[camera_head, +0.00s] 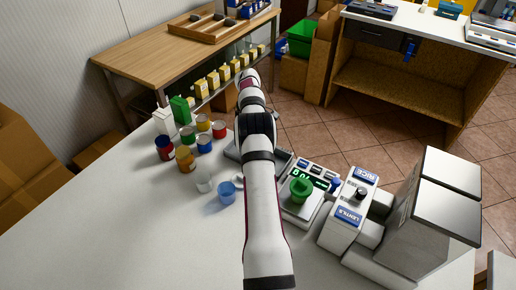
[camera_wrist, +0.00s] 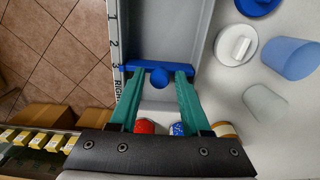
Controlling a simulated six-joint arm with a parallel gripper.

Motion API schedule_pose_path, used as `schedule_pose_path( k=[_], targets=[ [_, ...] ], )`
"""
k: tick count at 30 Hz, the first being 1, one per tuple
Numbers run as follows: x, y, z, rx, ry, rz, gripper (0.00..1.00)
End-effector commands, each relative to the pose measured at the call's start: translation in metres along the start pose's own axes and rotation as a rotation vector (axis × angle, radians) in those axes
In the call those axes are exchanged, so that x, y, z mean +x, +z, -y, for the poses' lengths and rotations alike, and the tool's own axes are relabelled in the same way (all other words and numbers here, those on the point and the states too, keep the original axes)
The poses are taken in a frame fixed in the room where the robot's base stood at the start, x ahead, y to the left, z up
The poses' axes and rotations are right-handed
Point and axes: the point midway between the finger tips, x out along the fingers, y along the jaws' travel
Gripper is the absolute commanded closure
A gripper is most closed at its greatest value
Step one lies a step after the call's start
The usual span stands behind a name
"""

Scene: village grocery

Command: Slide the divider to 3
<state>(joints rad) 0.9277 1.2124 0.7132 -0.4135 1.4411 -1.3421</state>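The grey tray (camera_wrist: 178,30) has a white scale (camera_wrist: 115,42) along its left wall, marked 1, 2 and 3, with lettering below. The blue divider (camera_wrist: 188,68) spans the tray and looks level with the 3 mark, seen at a slant. Its round blue knob (camera_wrist: 159,77) stands at its middle. My gripper (camera_wrist: 157,76) is open, with its green fingers on either side of the knob and a visible gap on each side. In the head view my arm hides the divider and most of the tray (camera_head: 231,154).
Cans and cups, including a blue cup (camera_head: 227,191), stand left of my arm; a blue cup and lids also show right of the tray in the wrist view. The front-left table is clear.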

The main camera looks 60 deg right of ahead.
Motion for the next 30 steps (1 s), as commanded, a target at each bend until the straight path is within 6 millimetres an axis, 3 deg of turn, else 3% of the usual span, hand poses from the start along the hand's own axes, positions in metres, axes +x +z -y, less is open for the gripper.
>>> schedule_pose_path(
  k=[2,11,24,30],
  targets=[
    [0.0,0.0,0.0,0.0,0.0,0.0,0.38],
    [-0.003,0.0,0.0,0.0,0.001,-0.001,0.38],
    [-0.062,0.0,-0.001,0.001,0.001,-0.001,0.38],
    [-0.071,0.0,0.0,0.0,0.001,0.0,0.38]
  ],
)
